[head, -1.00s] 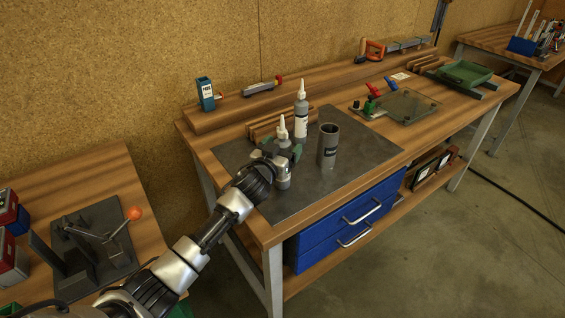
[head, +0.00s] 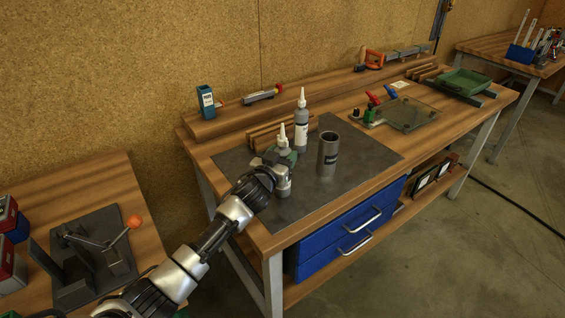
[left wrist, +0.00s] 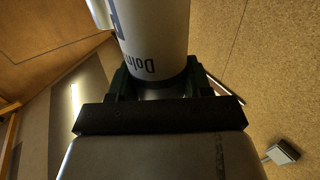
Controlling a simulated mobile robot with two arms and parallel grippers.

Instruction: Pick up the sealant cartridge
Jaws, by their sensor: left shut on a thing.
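A sealant cartridge (head: 284,187), a grey cylinder with a white pointed nozzle, stands upright at the left part of the dark mat (head: 250,203) on the workbench. My left gripper (head: 284,160) reaches it from the front left and is shut on it. In the left wrist view the pale, lettered cartridge (left wrist: 155,35) sits between the dark green fingers (left wrist: 157,85). Whether its base touches the mat cannot be told. A similar nozzled bottle (head: 301,135) stands just behind it. My right gripper is not in view.
An open grey cup (head: 328,155) stands close to the right of the cartridge. Wooden strips (head: 265,137) lie behind. The front of the mat is clear.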

